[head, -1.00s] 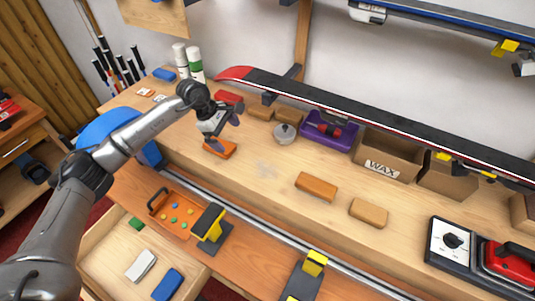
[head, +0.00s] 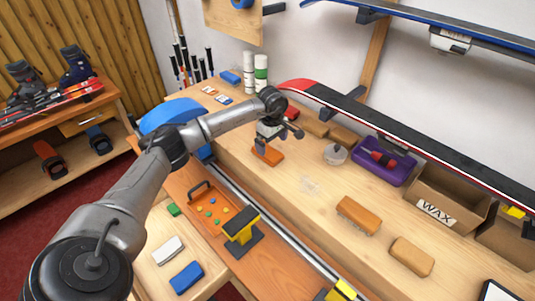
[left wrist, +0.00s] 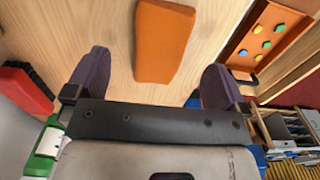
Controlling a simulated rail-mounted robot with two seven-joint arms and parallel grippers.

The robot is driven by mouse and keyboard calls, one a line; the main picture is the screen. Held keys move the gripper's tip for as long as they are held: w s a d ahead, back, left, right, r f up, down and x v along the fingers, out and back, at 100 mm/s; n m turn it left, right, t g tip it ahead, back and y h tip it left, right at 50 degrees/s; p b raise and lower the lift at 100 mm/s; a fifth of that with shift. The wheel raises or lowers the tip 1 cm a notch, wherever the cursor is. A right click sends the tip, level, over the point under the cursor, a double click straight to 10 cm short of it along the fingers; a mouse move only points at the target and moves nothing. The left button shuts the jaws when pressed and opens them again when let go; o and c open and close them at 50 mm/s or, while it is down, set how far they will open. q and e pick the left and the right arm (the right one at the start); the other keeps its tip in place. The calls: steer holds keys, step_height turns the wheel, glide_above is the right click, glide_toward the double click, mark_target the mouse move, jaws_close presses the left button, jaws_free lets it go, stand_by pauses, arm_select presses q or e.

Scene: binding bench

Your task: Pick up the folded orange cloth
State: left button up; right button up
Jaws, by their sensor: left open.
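The folded orange cloth (head: 268,155) lies flat on the wooden bench, left of the round metal tin. In the left wrist view, the cloth (left wrist: 163,40) is a plain orange rectangle, ahead of the fingers and roughly between their lines. My left gripper (head: 278,138) is open and empty, close above the cloth; its dark fingers (left wrist: 155,78) are spread wider than the cloth. One finger shows beside the cloth's far left edge in the head view; whether it touches cannot be told. My right gripper is not in view.
A round tin (head: 335,154), a purple tray (head: 384,172) and a WAX box (head: 440,200) stand to the right. A ski (head: 400,145) runs along the back above the bench. An orange block (head: 358,215) lies nearer; bare bench surrounds it.

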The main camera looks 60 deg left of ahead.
mark_target(271, 154)
arm_select(q)
steer(key=shift+s+d+f, duration=0.1)
steer(key=shift+s+f, duration=0.05)
steer(key=shift+f, duration=2.6)
steer(key=shift+c, duration=0.4)
steer(key=c, duration=0.9)
